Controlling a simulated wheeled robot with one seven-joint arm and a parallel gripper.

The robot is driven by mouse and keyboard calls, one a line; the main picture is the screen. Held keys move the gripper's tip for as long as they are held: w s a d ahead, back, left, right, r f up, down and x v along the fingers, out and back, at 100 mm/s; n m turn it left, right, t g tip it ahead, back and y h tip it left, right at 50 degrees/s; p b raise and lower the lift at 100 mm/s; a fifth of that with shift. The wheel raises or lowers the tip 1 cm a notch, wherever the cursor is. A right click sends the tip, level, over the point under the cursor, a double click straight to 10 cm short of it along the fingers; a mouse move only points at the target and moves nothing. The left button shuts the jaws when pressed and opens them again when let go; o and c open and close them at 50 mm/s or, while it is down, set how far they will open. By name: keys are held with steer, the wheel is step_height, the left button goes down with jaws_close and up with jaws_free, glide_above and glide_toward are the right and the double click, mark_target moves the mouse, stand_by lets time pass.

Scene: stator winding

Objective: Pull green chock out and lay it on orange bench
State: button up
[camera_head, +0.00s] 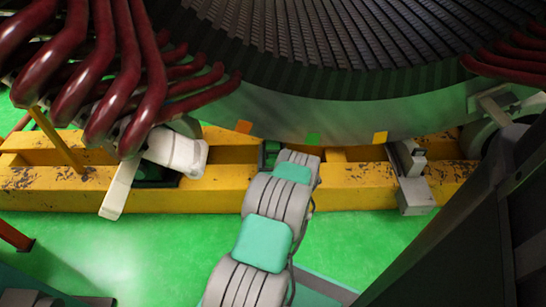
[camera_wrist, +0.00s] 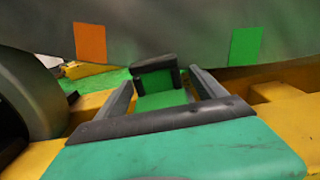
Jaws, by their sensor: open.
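The green chock (camera_wrist: 163,98), with a dark raised end, sits on the yellow frame below the stator, in the middle of the wrist view. It shows small and dark green in the head view (camera_head: 269,150), just left of my wrist. My gripper (camera_wrist: 162,80) is open, with one grey finger on each side of the chock. I cannot tell whether the fingers touch it. I cannot make out the orange bench for certain; only an orange bar (camera_head: 14,237) shows at the left edge.
The yellow frame (camera_head: 215,188) runs across under the large stator (camera_head: 300,118). Dark red winding bars (camera_head: 125,70) hang at the upper left. A white bracket (camera_head: 175,152) stands left, a grey block (camera_head: 413,190) right.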

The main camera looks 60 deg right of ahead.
steer(key=shift+c, duration=0.2)
jaws_close()
stand_by(0.6)
